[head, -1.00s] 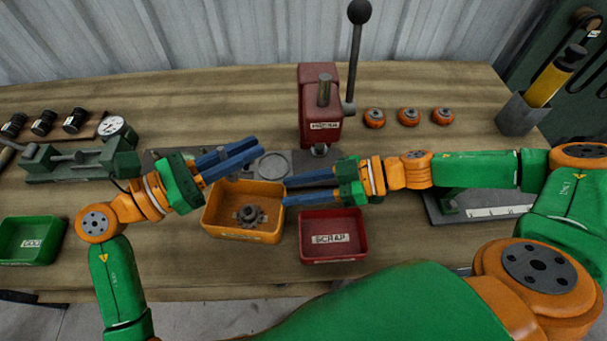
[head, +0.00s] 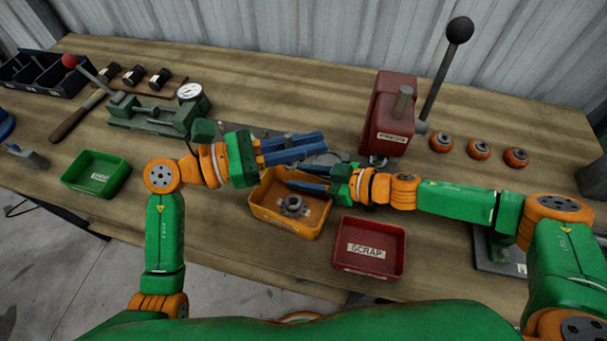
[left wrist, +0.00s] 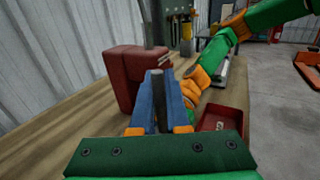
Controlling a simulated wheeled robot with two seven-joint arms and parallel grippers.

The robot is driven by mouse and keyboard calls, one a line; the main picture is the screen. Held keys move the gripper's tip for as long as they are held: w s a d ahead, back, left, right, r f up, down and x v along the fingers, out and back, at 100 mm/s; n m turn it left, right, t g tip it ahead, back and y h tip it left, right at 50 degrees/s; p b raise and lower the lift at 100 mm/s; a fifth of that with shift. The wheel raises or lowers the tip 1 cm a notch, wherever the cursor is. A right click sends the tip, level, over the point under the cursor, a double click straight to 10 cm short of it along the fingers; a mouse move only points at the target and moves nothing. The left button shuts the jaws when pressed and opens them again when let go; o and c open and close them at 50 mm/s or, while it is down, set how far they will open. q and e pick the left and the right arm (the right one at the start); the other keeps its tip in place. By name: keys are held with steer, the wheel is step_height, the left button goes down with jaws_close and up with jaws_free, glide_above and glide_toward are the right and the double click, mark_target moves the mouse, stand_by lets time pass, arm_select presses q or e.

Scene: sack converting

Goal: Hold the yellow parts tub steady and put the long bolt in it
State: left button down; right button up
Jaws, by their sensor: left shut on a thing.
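The yellow parts tub (head: 262,216) stands on the bench with a grey toothed part (head: 292,206) inside. My left gripper (head: 325,146) is above and behind the tub, its blue fingers pointing right. In the left wrist view its fingers (left wrist: 160,85) are shut on a grey rod, which looks like the long bolt (left wrist: 159,100). The bolt is mostly hidden by the fingers in the head view. My right gripper (head: 290,186) comes from the right with its fingertips at the tub's back right rim. Its jaw gap and any grip on the rim are unclear.
A red scrap bin (head: 368,268) stands just right of the tub. A red press (head: 390,115) with a tall lever stands behind. A green bin (head: 96,174) and a green fixture (head: 155,118) are to the left. Orange round parts (head: 478,150) sit at right.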

jaws_close()
stand_by(1.4)
arm_select(q)
steer(key=a+f+n+t, duration=0.1)
steer(key=f, duration=0.3)
steer(key=a+f+n+t+y, duration=0.1)
steer(key=f+t, duration=0.1)
steer(key=f, duration=0.2)
steer(key=a+f+n+t, duration=0.1)
steer(key=a+f, duration=0.1)
steer(key=f, duration=0.2)
steer(key=shift+s+a+f, duration=0.1)
steer(key=shift+s+f, duration=0.15)
steer(key=shift+s, duration=0.05)
